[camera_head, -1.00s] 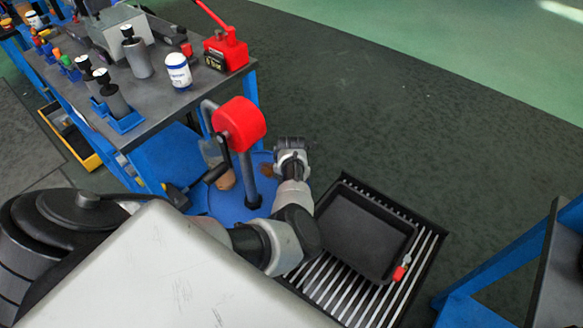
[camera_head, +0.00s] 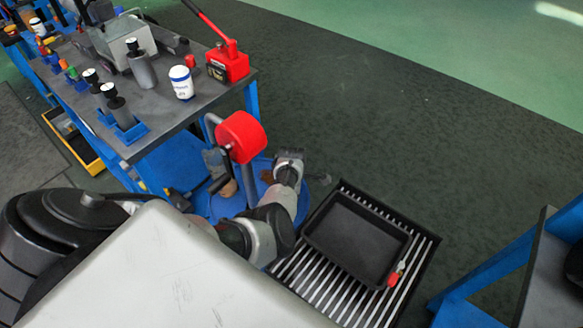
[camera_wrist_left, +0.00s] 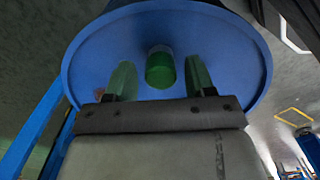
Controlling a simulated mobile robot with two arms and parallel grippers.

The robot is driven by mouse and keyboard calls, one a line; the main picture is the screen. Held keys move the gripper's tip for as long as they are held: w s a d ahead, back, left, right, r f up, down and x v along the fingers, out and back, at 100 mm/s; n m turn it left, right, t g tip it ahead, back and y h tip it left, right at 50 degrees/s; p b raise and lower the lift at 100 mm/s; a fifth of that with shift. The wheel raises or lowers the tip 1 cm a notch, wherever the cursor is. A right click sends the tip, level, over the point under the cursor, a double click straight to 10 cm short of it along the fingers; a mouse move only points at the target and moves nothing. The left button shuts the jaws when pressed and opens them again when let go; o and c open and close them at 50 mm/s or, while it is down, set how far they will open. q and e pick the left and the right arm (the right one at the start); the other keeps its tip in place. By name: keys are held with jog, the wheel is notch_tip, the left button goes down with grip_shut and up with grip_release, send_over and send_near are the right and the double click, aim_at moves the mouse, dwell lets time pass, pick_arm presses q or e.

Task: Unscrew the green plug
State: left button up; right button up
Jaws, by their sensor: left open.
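The green plug (camera_wrist_left: 160,67) is a short cylinder on the face of a round blue pan (camera_wrist_left: 90,50) in the left wrist view. My left gripper (camera_wrist_left: 160,78) is open, with one greenish finger on each side of the plug and gaps between. Whether the fingertips reach alongside the plug is unclear. My right gripper is not in view.
A red drum with a crank (camera_head: 241,136) stands above the pan on a grey post. A black tray (camera_head: 355,240) lies on a slatted grate (camera_head: 300,275) to the right. A cluttered workbench (camera_head: 185,112) is at left. Dark floor behind is open.

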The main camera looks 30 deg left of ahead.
pick_arm(q)
jog(key=m, duration=0.2)
jog(key=shift+m, duration=0.4)
jog(key=m+p, duration=0.1)
jog(key=m, duration=0.3)
jog(key=shift+r, duration=0.1)
jog(key=m+p, duration=0.1)
jog(key=m, duration=0.2)
jog(key=shift+m, duration=0.3)
jog(key=m, duration=0.2)
jog(key=shift+m, duration=0.3)
jog(key=shift+s, duration=0.1)
jog(key=shift+c, duration=0.3)
jog(key=c, duration=0.9)
grip_shut()
jog(key=shift+p, duration=0.3)
